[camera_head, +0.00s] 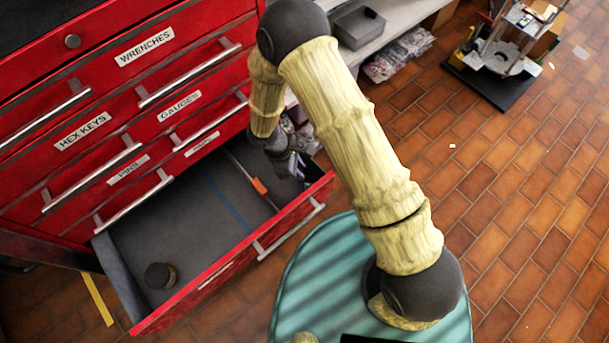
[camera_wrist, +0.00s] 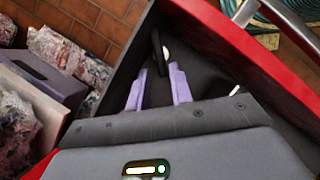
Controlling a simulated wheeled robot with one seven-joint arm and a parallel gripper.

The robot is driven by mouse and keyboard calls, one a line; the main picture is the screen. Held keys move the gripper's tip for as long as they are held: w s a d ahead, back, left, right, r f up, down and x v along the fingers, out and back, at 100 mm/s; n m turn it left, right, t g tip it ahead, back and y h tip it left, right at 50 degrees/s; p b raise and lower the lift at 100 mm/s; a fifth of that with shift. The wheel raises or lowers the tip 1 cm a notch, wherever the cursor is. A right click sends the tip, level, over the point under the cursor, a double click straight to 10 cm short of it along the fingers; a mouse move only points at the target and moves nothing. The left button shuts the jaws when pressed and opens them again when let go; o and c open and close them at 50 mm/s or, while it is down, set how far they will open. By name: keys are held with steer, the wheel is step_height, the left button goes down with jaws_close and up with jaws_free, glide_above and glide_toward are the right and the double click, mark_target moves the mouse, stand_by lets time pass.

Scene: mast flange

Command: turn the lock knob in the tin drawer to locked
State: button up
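The open bottom drawer (camera_head: 190,225) of the red cabinet has a grey floor and a red front. It also shows in the wrist view, with its red wall (camera_wrist: 235,45) at the right. A small dark upright piece (camera_wrist: 157,48) with a pale spot beside it, which looks like the lock knob, is near the drawer's corner. My gripper (camera_wrist: 158,70) has two lilac fingers that stand apart, with nothing between them; the dark piece appears just beyond their tips. In the head view my gripper (camera_head: 290,166) is over the drawer's right end, where the knob is hidden.
A round dark tin (camera_head: 160,275) sits at the drawer's left end. An orange-handled tool (camera_head: 259,186) lies near my gripper. A grey bench (camera_head: 400,18) and bagged items (camera_head: 398,55) are beyond the cabinet.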

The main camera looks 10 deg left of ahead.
mark_target(307, 177)
steer(key=b+x, duration=0.1)
steer(key=x, duration=0.3)
steer(key=shift+d+f, duration=0.1)
steer(key=shift+f, duration=0.2)
jaws_close()
steer(key=shift+r, duration=0.1)
steer(key=shift+w+r+m+g+p, duration=0.15)
steer(key=shift+m+g+p, duration=0.15)
steer(key=shift+m+p, duration=0.45)
steer(key=shift+w+f+m+g, duration=0.1)
steer(key=shift+f+m+g, duration=0.15)
steer(key=shift+m, duration=0.6)
